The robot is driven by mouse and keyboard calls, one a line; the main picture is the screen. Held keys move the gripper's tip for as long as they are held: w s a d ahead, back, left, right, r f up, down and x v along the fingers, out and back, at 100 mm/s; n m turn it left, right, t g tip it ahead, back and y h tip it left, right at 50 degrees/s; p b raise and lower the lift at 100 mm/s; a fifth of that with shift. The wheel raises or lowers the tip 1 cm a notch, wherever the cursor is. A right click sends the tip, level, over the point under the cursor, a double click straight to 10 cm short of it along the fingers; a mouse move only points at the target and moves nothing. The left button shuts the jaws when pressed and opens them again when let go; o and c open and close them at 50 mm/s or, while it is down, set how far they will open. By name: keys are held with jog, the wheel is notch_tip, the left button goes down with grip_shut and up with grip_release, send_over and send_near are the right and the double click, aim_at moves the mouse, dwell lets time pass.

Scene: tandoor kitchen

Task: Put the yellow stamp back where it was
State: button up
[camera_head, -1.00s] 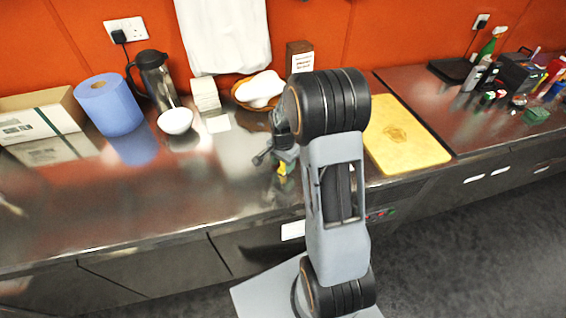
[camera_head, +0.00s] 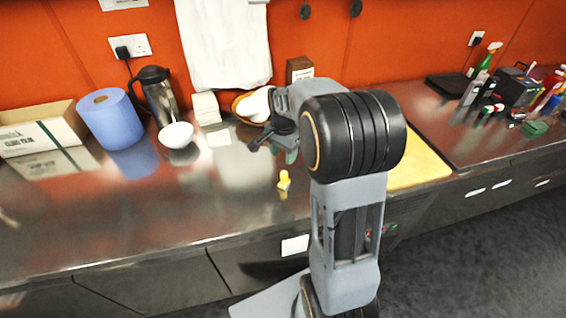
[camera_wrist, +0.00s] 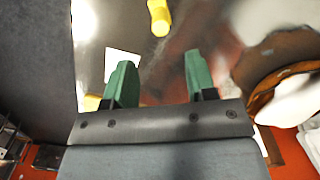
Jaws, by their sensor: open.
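The yellow stamp (camera_head: 284,180) stands on the bare metal counter (camera_head: 225,190), a little back from the front edge. It looks upright in the head view, with a pale base. In the wrist view the stamp (camera_wrist: 159,17) is at the top edge, beyond the fingertips and apart from them. My gripper (camera_wrist: 158,58) is open, with nothing between its green fingers. In the head view my gripper (camera_head: 272,148) is above the counter, farther back than the stamp and near the bowl. My arm hides part of it and the counter to its right.
A brown bowl with white contents (camera_head: 255,105) is beside my gripper. A white bowl (camera_head: 176,134), a steel jug (camera_head: 157,92) and a blue roll (camera_head: 110,118) stand to the left. A yellow board (camera_head: 420,165) lies to the right. The wrist view shows a white card (camera_wrist: 122,64).

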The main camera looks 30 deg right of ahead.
jog(key=s+a+r+n+t, duration=0.2)
jog(key=s+a+r+n, duration=0.1)
jog(key=s+n, duration=0.3)
jog(key=s+a+r+n+t, duration=0.2)
jog(key=s+a+n, duration=0.4)
jog(key=s, duration=0.4)
jog(key=shift+r+n, duration=0.5)
jog(key=shift+r, duration=0.2)
jog(key=shift+a, duration=0.1)
